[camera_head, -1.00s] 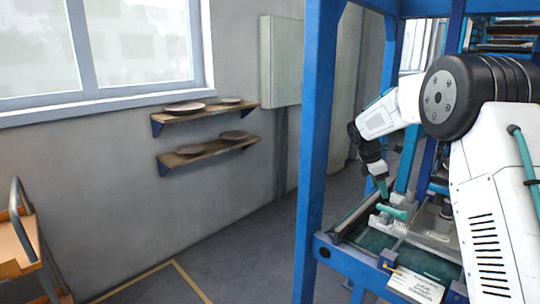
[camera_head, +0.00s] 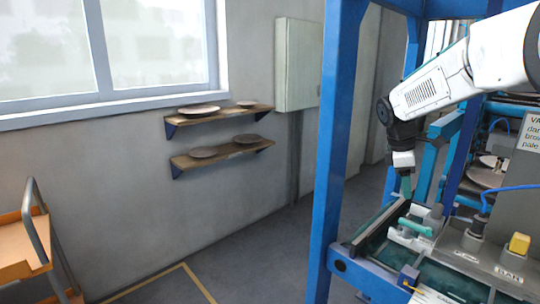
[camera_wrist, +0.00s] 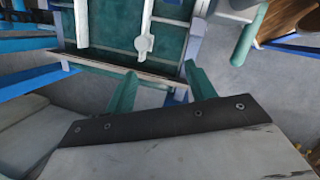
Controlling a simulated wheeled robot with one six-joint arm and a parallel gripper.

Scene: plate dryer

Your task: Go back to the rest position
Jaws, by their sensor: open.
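My gripper (camera_head: 406,186) hangs from the white arm at the right of the head view, its teal fingers pointing down over the blue-framed station. In the wrist view my gripper (camera_wrist: 160,88) shows two teal fingers spread apart with nothing between them. A teal bar-shaped handle (camera_head: 415,227) sits on the station's bench, just below and right of the fingertips. It looks apart from them, though the exact gap is hard to tell. My gripper hides part of the bench edge in the wrist view.
A blue frame post (camera_head: 338,130) stands left of the arm. A yellow knob (camera_head: 519,243) and labelled panel are at right. Two wall shelves (camera_head: 222,153) hold plates. An orange trolley (camera_head: 22,245) is at far left. The floor between is open.

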